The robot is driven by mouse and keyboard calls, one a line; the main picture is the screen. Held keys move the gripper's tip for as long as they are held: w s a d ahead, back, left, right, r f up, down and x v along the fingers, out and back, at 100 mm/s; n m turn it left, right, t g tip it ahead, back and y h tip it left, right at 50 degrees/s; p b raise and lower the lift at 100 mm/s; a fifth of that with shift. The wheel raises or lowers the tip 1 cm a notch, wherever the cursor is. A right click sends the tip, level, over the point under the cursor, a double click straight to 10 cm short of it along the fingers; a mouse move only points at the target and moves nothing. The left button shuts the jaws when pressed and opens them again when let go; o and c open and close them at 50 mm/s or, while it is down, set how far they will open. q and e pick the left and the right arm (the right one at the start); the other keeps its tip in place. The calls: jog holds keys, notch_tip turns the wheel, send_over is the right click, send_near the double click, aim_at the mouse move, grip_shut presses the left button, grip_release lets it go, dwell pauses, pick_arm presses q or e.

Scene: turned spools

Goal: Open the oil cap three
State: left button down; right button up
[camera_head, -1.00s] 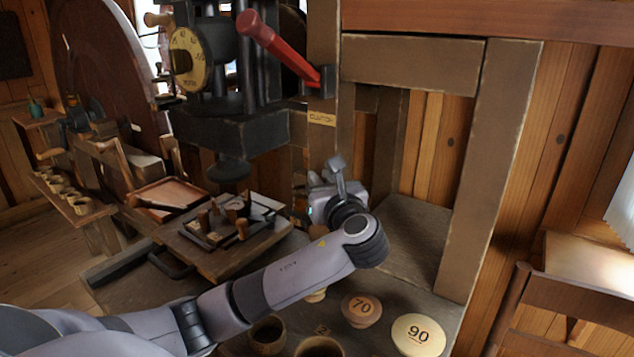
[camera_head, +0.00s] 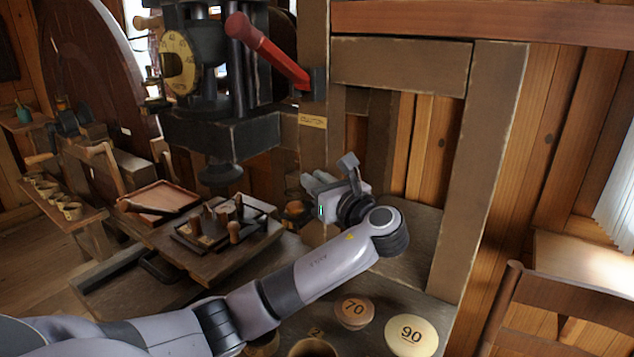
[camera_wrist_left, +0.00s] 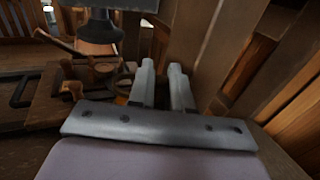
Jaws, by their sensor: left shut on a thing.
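My left gripper (camera_head: 314,181) is beside the wooden post behind the bench, its fingers pointing to the left and away. In the left wrist view its two fingers (camera_wrist_left: 163,76) stand close together with a narrow gap. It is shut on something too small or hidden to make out. A brownish round vessel (camera_head: 294,210) stands just below and left of the fingers, partly hidden by the gripper. I cannot make out a cap marked three in either view. My right gripper is not in view.
A dark press (camera_head: 222,135) with a red lever (camera_head: 268,50) stands left of the gripper. A tray of small turned pieces (camera_head: 222,228) lies on the bench.

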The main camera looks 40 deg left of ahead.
pick_arm(q)
jog(key=c, duration=1.1)
grip_release()
jog(key=shift+a, duration=0.1)
jog(key=shift+c, duration=0.2)
jog(key=b+v, duration=0.1)
jog(key=v, duration=0.6)
